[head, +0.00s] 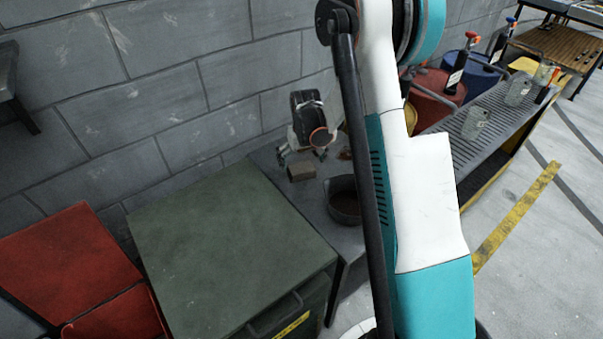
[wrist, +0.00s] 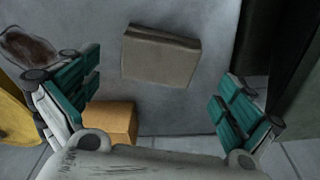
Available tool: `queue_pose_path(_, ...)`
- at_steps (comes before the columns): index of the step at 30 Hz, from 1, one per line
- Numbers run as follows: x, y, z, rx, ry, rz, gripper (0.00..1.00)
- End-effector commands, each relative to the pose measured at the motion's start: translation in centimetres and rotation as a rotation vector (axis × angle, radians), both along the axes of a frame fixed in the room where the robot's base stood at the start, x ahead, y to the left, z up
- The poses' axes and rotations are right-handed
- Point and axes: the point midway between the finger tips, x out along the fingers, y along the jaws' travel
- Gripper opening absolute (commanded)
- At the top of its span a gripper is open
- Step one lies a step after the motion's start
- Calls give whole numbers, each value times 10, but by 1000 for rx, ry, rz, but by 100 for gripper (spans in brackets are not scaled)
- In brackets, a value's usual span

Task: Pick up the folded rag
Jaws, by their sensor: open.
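The folded rag (head: 301,172) is a small grey-brown block lying flat on a grey tabletop (head: 318,214) by the wall. In the wrist view the rag (wrist: 160,55) lies beyond the fingertips, slightly tilted, with clear tabletop around it. My gripper (head: 303,155) hangs just above and behind the rag in the head view. In the wrist view my gripper (wrist: 157,100) is open, its teal finger pads wide apart with nothing between them. I cannot tell the exact height above the rag.
A dark round pot (head: 345,203) stands right of the rag. An orange-tan block (wrist: 112,120) is near the left finger. A green cabinet (head: 230,245) adjoins the table's left side, with red boxes (head: 70,262) beyond. The block wall (head: 225,85) is close behind.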

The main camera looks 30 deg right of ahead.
Motion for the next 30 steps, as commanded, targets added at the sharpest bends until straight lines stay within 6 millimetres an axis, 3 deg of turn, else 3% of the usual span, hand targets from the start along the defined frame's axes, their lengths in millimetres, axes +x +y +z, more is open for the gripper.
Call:
queue_pose_path(6, 3, -2, -35, 0, 0, 0, 100)
queue_pose_path(14, 4, -2, -39, 0, 0, 0, 100)
queue_pose_path(15, 4, -2, -39, 0, 0, 0, 98)
queue_pose_path(21, 4, -2, -39, 0, 0, 0, 55)
queue_pose_path(30, 4, -2, -39, 0, 0, 0, 55)
